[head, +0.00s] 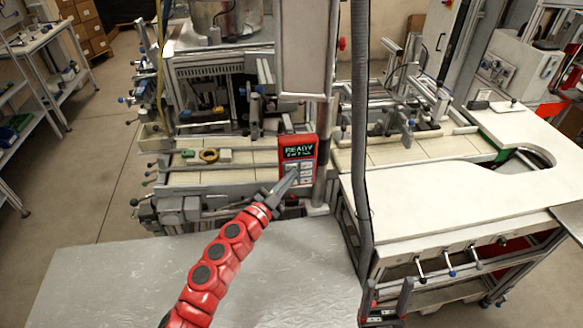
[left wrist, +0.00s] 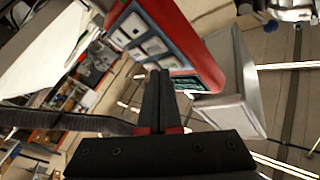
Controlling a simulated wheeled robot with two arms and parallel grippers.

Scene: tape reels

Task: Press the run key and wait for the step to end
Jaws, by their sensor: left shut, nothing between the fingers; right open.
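The red control box (head: 311,148) stands at the middle, with a dark screen (head: 298,151) whose top line reads READY in green. Below the screen is a block of pale keys (head: 306,173). My left gripper (head: 293,173) is shut and empty, its tips over the left part of the keys. In the left wrist view, the shut fingertips (left wrist: 158,73) overlap the key face (left wrist: 152,45) near the screen (left wrist: 185,86). I cannot tell whether they touch a key, nor which key says run. My right gripper (head: 387,296) is open at the bottom edge, partly cut off.
A yellow and dark ring (head: 208,155) lies on the bench left of the box. A white worktop (head: 425,205) lies to the right; a bare grey surface (head: 110,275) is in front.

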